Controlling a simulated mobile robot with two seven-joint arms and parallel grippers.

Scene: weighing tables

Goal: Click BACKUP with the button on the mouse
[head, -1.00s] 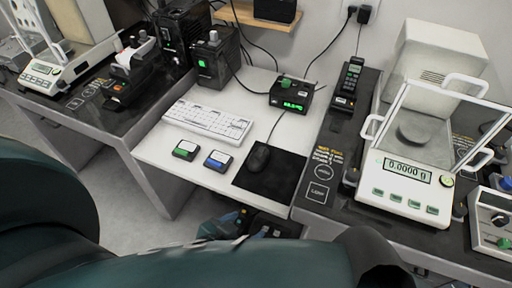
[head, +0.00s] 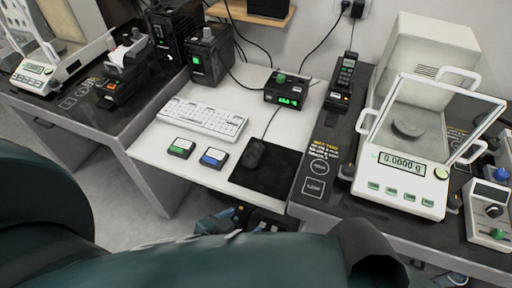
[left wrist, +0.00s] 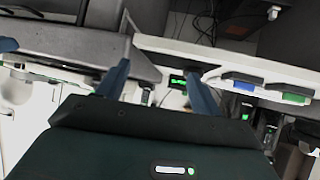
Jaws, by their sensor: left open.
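A black mouse (head: 254,154) lies on a black mouse mat (head: 268,181) on the white desk, and its cable runs back towards a small black box with green digits (head: 288,92). No BACKUP label is readable in either view. My left gripper (head: 240,220) is low in front of the desk's front edge, nearer than the mat and apart from the mouse. It is partly hidden by my own arm. In the left wrist view its two blue fingers (left wrist: 158,70) stand apart with nothing held between them. The mouse cannot be made out there. My right gripper is not in view.
A white keyboard (head: 203,117) lies left of the mat. Two small blocks, one green-topped (head: 181,147) and one blue-topped (head: 214,157), sit near the front edge. A balance reading 0.0000 g (head: 402,181) stands on the dark table at right. The desk between keyboard and mat is clear.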

